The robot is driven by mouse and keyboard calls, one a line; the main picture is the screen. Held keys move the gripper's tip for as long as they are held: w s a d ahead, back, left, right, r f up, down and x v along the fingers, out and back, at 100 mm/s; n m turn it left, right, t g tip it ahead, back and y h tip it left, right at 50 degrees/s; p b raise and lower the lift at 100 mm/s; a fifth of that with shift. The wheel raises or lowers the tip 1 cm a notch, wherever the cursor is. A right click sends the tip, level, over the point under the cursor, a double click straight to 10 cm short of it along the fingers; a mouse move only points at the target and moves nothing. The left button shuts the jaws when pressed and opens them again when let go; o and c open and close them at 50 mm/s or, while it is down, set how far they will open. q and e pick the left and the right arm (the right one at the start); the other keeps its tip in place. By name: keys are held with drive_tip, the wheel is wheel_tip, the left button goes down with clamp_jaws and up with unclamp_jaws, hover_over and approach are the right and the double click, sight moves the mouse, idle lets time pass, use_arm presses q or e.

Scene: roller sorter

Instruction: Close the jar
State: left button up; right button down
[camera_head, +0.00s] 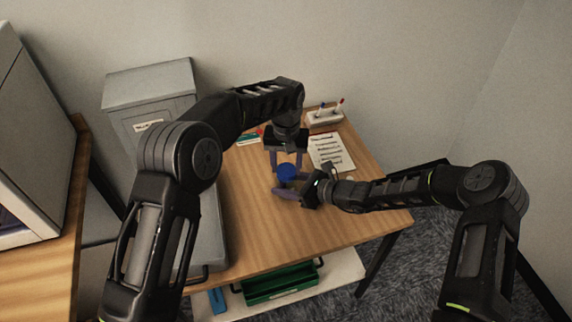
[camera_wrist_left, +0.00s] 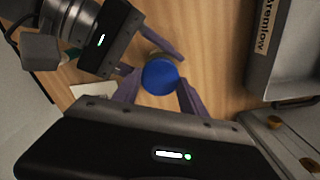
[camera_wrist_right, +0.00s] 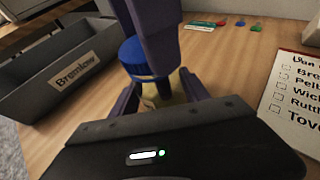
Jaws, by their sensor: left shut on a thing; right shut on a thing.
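The jar stands upright on the wooden table with a blue lid (camera_head: 287,172) on its top. In the left wrist view the lid (camera_wrist_left: 160,77) lies between the fingers of my left gripper (camera_wrist_left: 158,88), which comes from above and is shut on it. In the right wrist view the jar body (camera_wrist_right: 165,97) shows as a pale yellowish part under the blue lid (camera_wrist_right: 135,58). My right gripper (camera_wrist_right: 160,92) is shut around the jar body from the side, low over the table. The left gripper's fingers hide part of the lid, and the jar is mostly hidden.
A grey bin labelled "Bremlow" (camera_wrist_right: 60,65) stands left of the jar. A printed list (camera_head: 331,152) lies to the right, with a pen holder (camera_head: 325,117) behind it. Small coloured items (camera_wrist_right: 222,22) lie at the back. The table front is clear.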

use_arm(q)
drive_tip(key=m, duration=0.5)
drive_tip(key=shift+m, duration=0.4)
drive_tip(key=m, duration=0.2)
drive_tip(key=shift+m, duration=0.4)
drive_tip(key=m, duration=1)
drive_tip(key=shift+m, duration=0.4)
drive_tip(key=m, duration=1.3)
drive_tip(key=shift+s, duration=0.1)
drive_tip(key=m, duration=0.9)
drive_tip(key=o, duration=1.3)
drive_tip(key=shift+f, duration=0.1)
